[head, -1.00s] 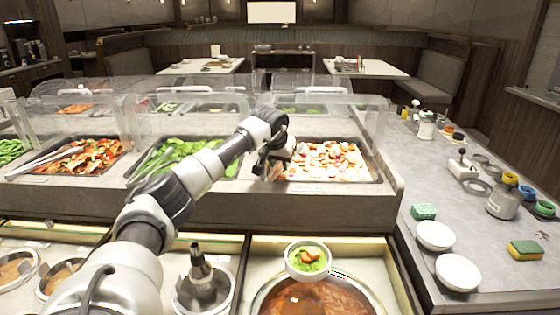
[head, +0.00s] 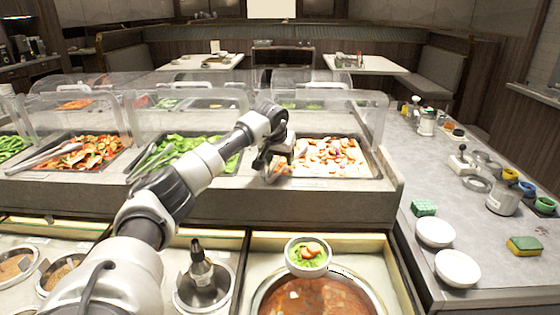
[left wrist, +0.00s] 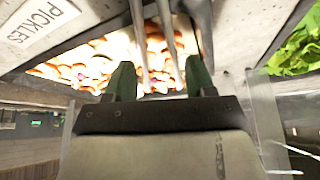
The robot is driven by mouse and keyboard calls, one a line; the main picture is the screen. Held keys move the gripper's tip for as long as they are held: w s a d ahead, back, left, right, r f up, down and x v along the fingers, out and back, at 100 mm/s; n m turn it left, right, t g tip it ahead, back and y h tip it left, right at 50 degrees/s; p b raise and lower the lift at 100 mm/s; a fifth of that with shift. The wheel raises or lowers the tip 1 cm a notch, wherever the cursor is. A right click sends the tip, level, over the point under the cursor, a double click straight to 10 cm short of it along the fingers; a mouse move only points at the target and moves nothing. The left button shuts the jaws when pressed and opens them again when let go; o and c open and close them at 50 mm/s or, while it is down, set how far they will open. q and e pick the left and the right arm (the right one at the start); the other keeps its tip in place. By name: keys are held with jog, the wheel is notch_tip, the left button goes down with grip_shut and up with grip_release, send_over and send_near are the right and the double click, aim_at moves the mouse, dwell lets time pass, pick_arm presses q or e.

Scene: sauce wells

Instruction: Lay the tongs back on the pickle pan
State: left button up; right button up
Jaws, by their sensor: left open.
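The pickle pan (head: 345,172) is the right-hand pan in the front row of the counter, full of pale and reddish pieces. In the left wrist view the pan's food (left wrist: 95,52) lies beyond my fingers, beside a label reading PICKLES (left wrist: 42,22). My left gripper (head: 275,168) is at the left end of this pan. Its two green-tipped fingers (left wrist: 160,80) stand apart. Grey metal tongs (left wrist: 166,40) show in the wrist view over the pickles, with arms running between and beyond the fingertips. In the head view my gripper largely hides these tongs. My right gripper is not in view.
Left of it are a green vegetable pan (head: 185,142) and a mixed vegetable pan (head: 95,150), each with tongs. Clear guards (head: 345,103) stand behind. Below are a soup well (head: 318,300) and a small filled bowl (head: 308,250). The right counter (head: 415,180) holds bowls and sponges.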

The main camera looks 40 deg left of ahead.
pick_arm(q)
jog(key=v, duration=1.2)
jog(key=shift+b, duration=0.45)
